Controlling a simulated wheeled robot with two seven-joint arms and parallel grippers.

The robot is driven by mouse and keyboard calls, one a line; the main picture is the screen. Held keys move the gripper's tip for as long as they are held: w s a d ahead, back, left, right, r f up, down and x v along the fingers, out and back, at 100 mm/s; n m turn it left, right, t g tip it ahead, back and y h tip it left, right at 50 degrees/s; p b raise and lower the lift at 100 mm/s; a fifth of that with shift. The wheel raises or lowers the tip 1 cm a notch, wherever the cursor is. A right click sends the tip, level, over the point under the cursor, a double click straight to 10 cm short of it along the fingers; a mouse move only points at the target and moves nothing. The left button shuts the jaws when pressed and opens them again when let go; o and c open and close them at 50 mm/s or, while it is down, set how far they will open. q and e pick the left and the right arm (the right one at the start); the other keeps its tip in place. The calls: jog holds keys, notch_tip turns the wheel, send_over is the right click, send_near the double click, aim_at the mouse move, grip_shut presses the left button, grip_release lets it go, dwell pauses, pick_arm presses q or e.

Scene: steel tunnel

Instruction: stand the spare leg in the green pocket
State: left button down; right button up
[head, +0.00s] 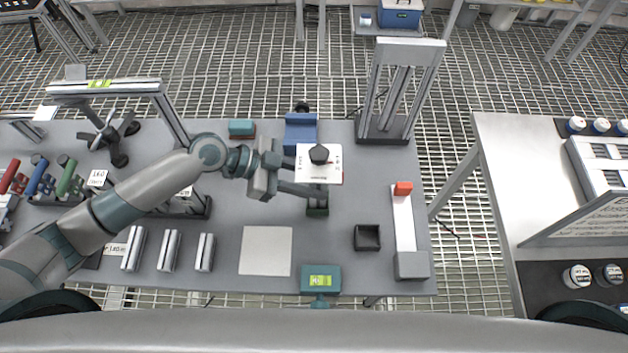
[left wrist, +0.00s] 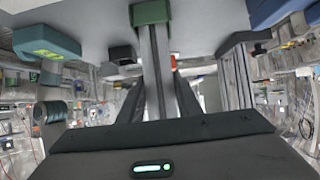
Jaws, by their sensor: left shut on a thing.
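The spare leg (left wrist: 154,65) is a grey metal profile, upright in the left wrist view. The green pocket (left wrist: 152,12) is a small green block on the bench; in the head view it shows dark green (head: 317,210) just below my fingers. The leg's lower end meets the pocket and is hidden there; how deep it sits I cannot tell. A black cap (head: 319,154) shows at the leg's top, seen from above. My left gripper (head: 318,190) is shut on the leg, reaching in from the left. My right gripper is not in view.
A white card (head: 304,170) and a blue block (head: 300,132) lie behind the leg. A dark open box (head: 367,237) stands to the right, a teal block (head: 320,279) in front. A tall metal frame (head: 407,46) rises at back right. A pale square (head: 266,251) is clear.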

pick_arm(q)
jog(key=shift+f+b, duration=0.45)
jog(key=shift+b, duration=0.05)
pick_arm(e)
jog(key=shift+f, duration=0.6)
pick_arm(q)
jog(key=c, duration=1.3)
grip_release()
jog(key=shift+o, duration=0.5)
jog(key=shift+a, duration=0.15)
jog(key=b+v, duration=0.6)
jog(key=v, duration=1.1)
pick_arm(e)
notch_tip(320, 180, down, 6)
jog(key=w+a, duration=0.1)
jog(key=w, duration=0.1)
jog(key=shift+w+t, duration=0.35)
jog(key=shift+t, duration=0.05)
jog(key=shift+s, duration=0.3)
